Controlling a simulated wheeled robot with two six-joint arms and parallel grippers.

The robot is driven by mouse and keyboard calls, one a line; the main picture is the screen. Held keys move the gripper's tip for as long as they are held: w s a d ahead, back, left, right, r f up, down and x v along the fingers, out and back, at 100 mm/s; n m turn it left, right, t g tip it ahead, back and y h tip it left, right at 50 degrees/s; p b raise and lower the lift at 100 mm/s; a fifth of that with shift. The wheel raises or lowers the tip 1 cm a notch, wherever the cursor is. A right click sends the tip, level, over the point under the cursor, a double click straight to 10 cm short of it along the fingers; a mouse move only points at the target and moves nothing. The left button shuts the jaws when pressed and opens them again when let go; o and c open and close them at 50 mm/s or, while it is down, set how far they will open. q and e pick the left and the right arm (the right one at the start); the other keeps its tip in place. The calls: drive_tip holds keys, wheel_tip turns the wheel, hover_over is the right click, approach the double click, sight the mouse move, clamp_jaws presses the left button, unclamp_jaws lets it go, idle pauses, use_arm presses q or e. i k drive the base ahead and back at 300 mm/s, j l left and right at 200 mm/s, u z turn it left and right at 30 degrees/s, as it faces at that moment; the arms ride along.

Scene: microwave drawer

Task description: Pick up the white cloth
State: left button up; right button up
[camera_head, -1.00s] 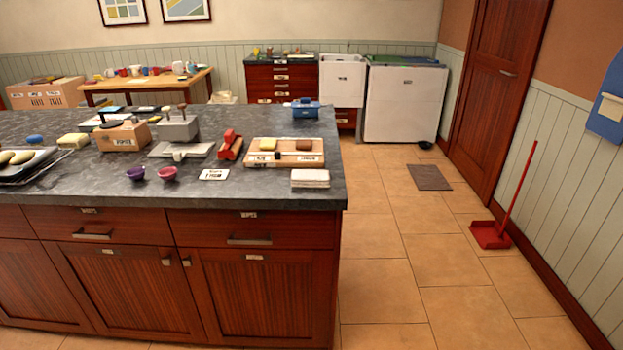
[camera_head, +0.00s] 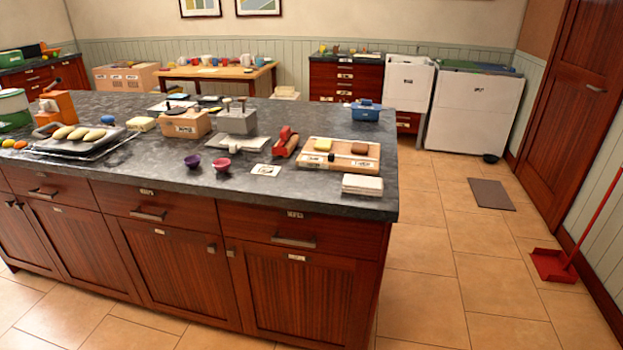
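A white folded cloth (camera_head: 362,185) lies in a flat stack on the dark stone countertop (camera_head: 190,176), near the island's front right corner. It sits just in front of a wooden tray (camera_head: 340,161). Neither of my grippers shows in the head view, so I cannot see their state.
Two small bowls, one purple (camera_head: 192,161) and one red (camera_head: 222,164), a white card (camera_head: 265,170) and a red tool (camera_head: 286,142) lie left of the cloth. A blue container (camera_head: 366,111) stands behind. Tiled floor (camera_head: 430,270) is open right of the island. A red dustpan (camera_head: 554,265) is by the wall.

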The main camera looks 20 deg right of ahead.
sight(352, 184)
drive_tip(key=l+u, duration=0.4)
drive_tip(key=l, duration=0.9)
drive_tip(key=l+u, duration=0.4)
drive_tip(key=l, duration=0.85)
drive_tip(key=i, duration=0.25)
